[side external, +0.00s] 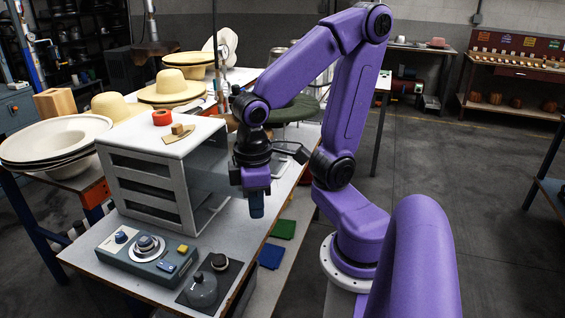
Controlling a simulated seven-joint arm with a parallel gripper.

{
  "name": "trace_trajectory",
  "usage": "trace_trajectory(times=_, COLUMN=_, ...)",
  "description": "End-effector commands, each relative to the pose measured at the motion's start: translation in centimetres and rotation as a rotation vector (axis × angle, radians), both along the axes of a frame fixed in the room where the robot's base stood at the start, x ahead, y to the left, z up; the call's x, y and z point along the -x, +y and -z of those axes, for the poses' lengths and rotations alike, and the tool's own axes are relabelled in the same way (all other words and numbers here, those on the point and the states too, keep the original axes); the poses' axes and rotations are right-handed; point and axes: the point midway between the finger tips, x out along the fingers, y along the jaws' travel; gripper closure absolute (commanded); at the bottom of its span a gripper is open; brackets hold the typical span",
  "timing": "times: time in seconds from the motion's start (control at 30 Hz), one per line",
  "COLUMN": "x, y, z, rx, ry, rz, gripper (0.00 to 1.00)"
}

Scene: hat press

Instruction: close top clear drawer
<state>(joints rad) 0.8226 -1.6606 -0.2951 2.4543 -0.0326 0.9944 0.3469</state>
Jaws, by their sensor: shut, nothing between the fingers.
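A white cabinet (143,187) with dark slots in its side stands on the workbench. A greyish, see-through surface (208,172) shows on the cabinet's right, facing my arm. It looks like the clear drawer area, but I cannot tell how far the top drawer is out. My gripper (257,212) points down just right of the cabinet, with a visible gap in the picture between them. Its fingers are shut and hold nothing.
Hats (171,86) and stacked brims (55,140) are behind and left.

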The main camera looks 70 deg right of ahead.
Motion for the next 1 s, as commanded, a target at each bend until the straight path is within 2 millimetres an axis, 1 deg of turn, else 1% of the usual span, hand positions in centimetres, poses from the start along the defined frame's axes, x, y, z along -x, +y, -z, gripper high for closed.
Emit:
trace_trajectory(times=0.03, x=-0.9, y=-0.6, z=-0.2, rx=0.008, ry=-0.001, rz=0.113, gripper=1.0)
trace_trajectory(times=0.2, x=-3.4, y=-2.9, z=-0.9, rx=0.042, ry=-0.006, rz=0.501, gripper=1.0)
trace_trajectory(times=0.33, x=-5.0, y=-4.8, z=-1.4, rx=0.067, ry=-0.011, rz=0.799, gripper=1.0)
trace_trajectory(times=0.5, x=-6.4, y=-7.6, z=-2.2, rx=0.108, ry=-0.022, rz=1.187, gripper=1.0)
trace_trajectory(times=0.73, x=-7.2, y=-11.6, z=-3.2, rx=0.171, ry=-0.042, rz=1.716, gripper=1.0)
trace_trajectory(times=0.87, x=-7.1, y=-13.8, z=-3.8, rx=0.213, ry=-0.056, rz=2.014, gripper=1.0)
trace_trajectory(times=1.0, x=-6.5, y=-16.1, z=-4.5, rx=0.268, ry=-0.076, rz=2.334, gripper=1.0)
